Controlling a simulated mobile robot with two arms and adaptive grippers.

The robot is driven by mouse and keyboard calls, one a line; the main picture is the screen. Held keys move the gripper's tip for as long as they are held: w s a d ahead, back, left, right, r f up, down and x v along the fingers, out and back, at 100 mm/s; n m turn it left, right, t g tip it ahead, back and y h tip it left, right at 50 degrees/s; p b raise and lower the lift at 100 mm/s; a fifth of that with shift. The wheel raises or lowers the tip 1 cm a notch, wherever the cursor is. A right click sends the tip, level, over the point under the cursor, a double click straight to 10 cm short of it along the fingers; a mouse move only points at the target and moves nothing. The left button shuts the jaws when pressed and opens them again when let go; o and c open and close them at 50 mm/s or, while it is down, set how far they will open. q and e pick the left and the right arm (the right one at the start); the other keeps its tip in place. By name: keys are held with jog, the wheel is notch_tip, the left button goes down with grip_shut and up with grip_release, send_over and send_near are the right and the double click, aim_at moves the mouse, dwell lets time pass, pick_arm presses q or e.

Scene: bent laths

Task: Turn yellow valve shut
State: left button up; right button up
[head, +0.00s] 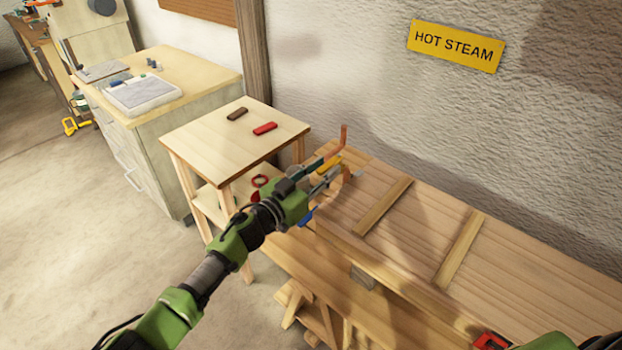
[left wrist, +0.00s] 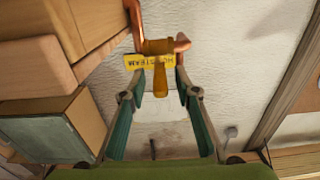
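The yellow valve (head: 328,164) shows in the head view at the end of my left arm, partly hidden by the gripper. In the left wrist view its yellow lever (left wrist: 160,82) points toward the camera from a brass body on a copper pipe (left wrist: 183,42). The copper pipe (head: 343,140) also rises beside it in the head view. My left gripper (head: 325,176) is open. In the left wrist view its two fingers (left wrist: 160,72) stand on either side of the lever, with a gap on each side. My right gripper is out of view; only a green part of that arm shows at bottom right.
A wooden workbench (head: 520,260) runs along the wall below a HOT STEAM sign (head: 456,46). A small side table (head: 215,135) holds a red block (head: 265,128) and a brown block (head: 237,114). A blue piece (head: 306,216) shows just below the gripper.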

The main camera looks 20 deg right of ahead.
pick_arm(q)
jog(key=v, duration=1.1)
jog(key=shift+s+a, duration=0.2)
jog(key=shift+a, duration=0.05)
